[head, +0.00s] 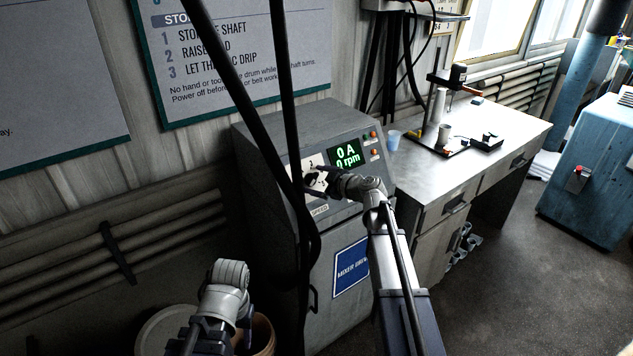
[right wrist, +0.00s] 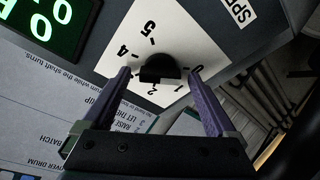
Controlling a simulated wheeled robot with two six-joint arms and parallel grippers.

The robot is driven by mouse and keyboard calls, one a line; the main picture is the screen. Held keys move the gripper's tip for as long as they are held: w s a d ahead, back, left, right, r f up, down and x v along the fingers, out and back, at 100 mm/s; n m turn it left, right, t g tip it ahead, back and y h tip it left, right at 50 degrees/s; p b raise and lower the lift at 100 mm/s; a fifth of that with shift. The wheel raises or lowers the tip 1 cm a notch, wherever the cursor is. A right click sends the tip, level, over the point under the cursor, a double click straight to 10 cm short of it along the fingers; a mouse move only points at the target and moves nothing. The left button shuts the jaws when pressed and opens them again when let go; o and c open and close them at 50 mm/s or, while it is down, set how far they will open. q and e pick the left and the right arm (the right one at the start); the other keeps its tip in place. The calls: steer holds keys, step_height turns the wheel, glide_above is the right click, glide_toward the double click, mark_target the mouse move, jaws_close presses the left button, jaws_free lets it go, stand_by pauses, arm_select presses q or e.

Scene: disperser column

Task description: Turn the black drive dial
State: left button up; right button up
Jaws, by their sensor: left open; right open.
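The black drive dial (right wrist: 160,68) sits on a white scale plate (right wrist: 190,42) with numbers around it. In the head view the plate (head: 311,160) is on the sloped face of a grey cabinet (head: 280,135). My right gripper (right wrist: 158,75) is open, with one finger on each side of the dial. Gaps show between the fingers and the dial, and I cannot tell the depth. In the head view my right gripper (head: 325,182) partly covers the dial. My left gripper (head: 230,275) is low in front of the cabinet, away from the dial; its fingertips are hard to see.
A green display (head: 347,154) reads 0 A and 0 rpm, with small buttons (head: 373,141) beside it. Black cables (head: 287,100) hang in front of the cabinet. A metal bench (head: 470,150) with a stand and cups is at the right. Buckets (head: 262,335) stand below my left gripper.

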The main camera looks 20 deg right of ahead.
steer(key=c, duration=1.4)
steer(key=shift+o, duration=0.2)
steer(key=shift+m, duration=0.3)
